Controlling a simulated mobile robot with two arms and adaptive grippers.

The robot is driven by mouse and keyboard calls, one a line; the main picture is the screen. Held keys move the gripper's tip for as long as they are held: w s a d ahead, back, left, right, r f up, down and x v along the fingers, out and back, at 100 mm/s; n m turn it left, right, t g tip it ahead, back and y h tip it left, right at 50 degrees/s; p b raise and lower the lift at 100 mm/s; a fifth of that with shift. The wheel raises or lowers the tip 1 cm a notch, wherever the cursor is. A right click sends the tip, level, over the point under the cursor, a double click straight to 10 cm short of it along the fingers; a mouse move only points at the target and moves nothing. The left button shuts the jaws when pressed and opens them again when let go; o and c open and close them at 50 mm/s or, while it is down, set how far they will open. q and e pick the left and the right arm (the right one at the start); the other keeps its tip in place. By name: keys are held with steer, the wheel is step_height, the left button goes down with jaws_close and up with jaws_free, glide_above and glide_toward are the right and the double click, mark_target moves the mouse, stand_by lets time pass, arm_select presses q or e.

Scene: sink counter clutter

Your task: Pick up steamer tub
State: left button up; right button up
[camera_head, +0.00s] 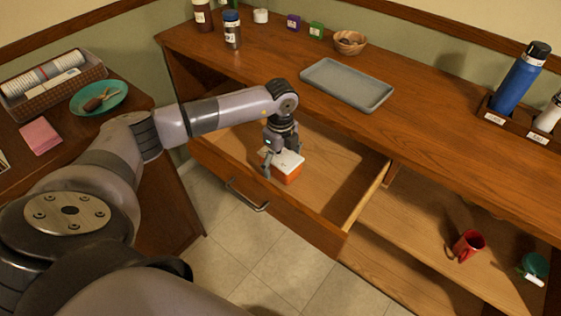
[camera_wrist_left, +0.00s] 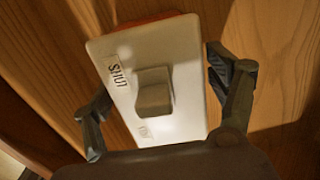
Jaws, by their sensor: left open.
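The steamer tub (camera_head: 288,173) is an orange box with a white lid, and it sits in the open wooden drawer (camera_head: 335,175). In the left wrist view its white lid (camera_wrist_left: 180,70) has a beige knob in the middle and a label reading "SHUT"; a little orange shows at the lid's far edge. My left gripper (camera_head: 281,168) is over the tub, pointing down. In the left wrist view my left gripper (camera_wrist_left: 165,105) is open, with one finger on each side of the lid. I cannot tell whether the fingers touch it. My right gripper is not in view.
The drawer front with its metal handle (camera_head: 247,196) and the drawer walls surround the tub. A grey tray (camera_head: 346,84), jars and a wooden bowl (camera_head: 349,43) stand on the counter above. A red mug (camera_head: 467,246) is on the lower shelf at right.

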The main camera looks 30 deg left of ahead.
arm_select(q)
steer(key=c, duration=1.4)
